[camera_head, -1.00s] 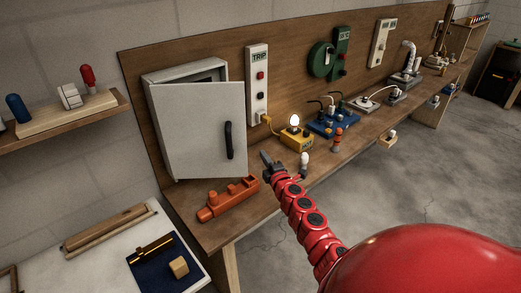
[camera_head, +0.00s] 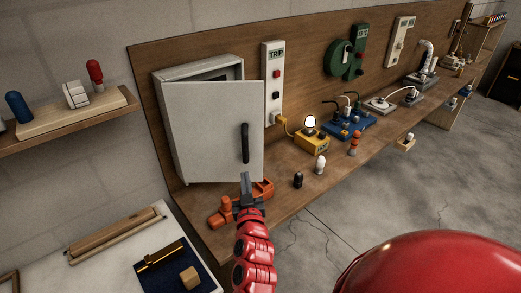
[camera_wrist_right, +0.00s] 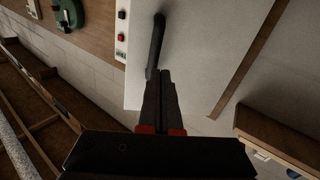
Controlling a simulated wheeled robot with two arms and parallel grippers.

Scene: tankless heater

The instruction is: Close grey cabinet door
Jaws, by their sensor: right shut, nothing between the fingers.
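The grey cabinet (camera_head: 205,72) stands at the back left of the wooden bench, against the brown backboard. Its grey door (camera_head: 205,135) stands partly open, with a dark gap along the top. A black vertical handle (camera_head: 245,143) is on the door's right side. My right gripper (camera_head: 246,178) is shut and empty, just below the handle and in front of the door's lower edge. In the right wrist view the shut fingertips (camera_wrist_right: 160,74) point at the lower end of the handle (camera_wrist_right: 156,45); contact cannot be told. My left gripper is not in view.
An orange boat-shaped object (camera_head: 225,212) lies on the bench, partly behind my right gripper. A black peg (camera_head: 298,180) and a white bulb (camera_head: 320,165) stand to the right. A trip panel (camera_head: 273,85) is beside the cabinet. A wall shelf (camera_head: 65,122) is at left.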

